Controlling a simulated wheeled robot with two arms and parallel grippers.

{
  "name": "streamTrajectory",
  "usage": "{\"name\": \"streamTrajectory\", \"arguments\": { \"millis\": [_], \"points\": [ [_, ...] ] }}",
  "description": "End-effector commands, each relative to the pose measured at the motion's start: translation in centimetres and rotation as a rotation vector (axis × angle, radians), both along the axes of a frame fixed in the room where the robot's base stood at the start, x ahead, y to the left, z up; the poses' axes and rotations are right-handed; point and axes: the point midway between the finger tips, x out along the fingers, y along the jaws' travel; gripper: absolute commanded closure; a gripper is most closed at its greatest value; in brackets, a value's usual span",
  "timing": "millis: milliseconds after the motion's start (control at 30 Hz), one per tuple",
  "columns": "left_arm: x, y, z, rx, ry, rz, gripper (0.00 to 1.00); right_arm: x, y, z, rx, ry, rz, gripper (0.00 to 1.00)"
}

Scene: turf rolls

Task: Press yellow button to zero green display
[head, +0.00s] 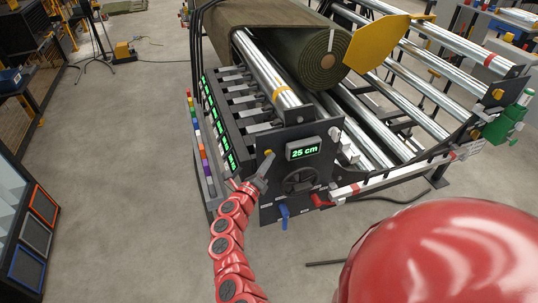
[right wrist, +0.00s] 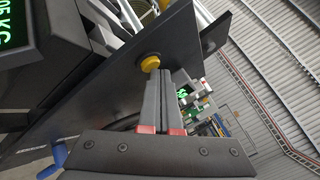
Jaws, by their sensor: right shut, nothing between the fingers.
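The yellow button (head: 268,153) is on the dark front panel of the turf machine, at the panel's upper left. It also shows in the right wrist view (right wrist: 150,62), just past the fingertips. The green display (head: 304,150) to its right reads "25 cm". My right gripper (head: 265,160) is shut and empty, its fingers pointing up at the panel just below the button. In the right wrist view its fingertips (right wrist: 168,74) lie close to the button, slightly to its right. I cannot tell whether they touch it. My left gripper is not in view.
Below the display are a dark handwheel (head: 298,182), a blue handle (head: 283,211) and a red knob (head: 321,200). Several small green displays (head: 216,123) line the machine's left side. A turf roll (head: 318,58) lies on the rollers.

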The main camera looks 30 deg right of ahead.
Motion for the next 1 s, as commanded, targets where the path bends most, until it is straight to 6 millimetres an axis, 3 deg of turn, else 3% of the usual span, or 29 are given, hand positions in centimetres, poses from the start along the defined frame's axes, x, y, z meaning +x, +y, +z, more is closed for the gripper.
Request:
{"name": "streamTrajectory", "arguments": {
  "millis": [667,1000],
  "points": [
    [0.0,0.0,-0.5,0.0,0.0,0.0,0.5,0.4,-0.1,0.1,0.0,-0.001,0.001,1.0],
    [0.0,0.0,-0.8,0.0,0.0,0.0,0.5,-1.0,0.3,0.1,-0.001,-0.002,0.0,1.0]
  ]
}}
